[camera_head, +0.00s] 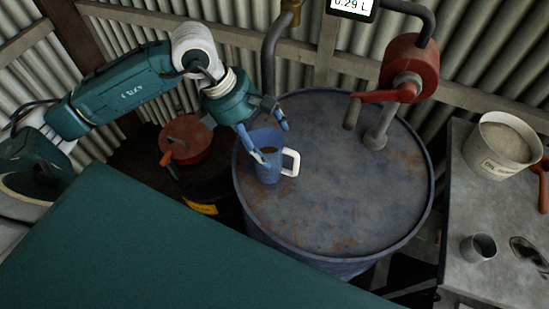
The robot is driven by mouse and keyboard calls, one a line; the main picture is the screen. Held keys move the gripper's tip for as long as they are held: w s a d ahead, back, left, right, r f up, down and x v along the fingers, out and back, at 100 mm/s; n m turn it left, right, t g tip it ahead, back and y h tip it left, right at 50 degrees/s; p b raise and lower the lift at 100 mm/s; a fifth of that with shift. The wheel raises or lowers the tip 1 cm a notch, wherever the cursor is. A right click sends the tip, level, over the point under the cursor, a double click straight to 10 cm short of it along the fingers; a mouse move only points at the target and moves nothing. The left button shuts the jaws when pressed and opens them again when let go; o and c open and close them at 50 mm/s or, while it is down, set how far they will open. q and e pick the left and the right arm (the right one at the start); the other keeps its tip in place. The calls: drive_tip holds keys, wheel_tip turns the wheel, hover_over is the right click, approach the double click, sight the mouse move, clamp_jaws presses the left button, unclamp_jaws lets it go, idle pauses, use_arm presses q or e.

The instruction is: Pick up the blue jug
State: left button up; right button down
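The blue jug (267,174) stands upright near the left side of the top of a rusty blue drum (340,205). Its white handle (292,162) points right, and its mouth faces up with a dark inside. My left gripper (275,145) reaches down over the jug from the upper left with its fingers spread. One blue finger passes in front of the jug's left side; the other ends by the far right of its rim. I cannot tell whether either finger touches the jug. My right gripper is not in view.
A red hand pump (407,68) with a crank stands on the drum's back right. A red-lidded dark container (192,140) is left of the drum. At right, a grey table (470,205) holds a bucket (502,145) and metal cup (478,248). The drum's front is clear.

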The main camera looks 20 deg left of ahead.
use_arm(q)
drive_tip(key=c, duration=1.7)
drive_tip(key=shift+r, duration=0.1)
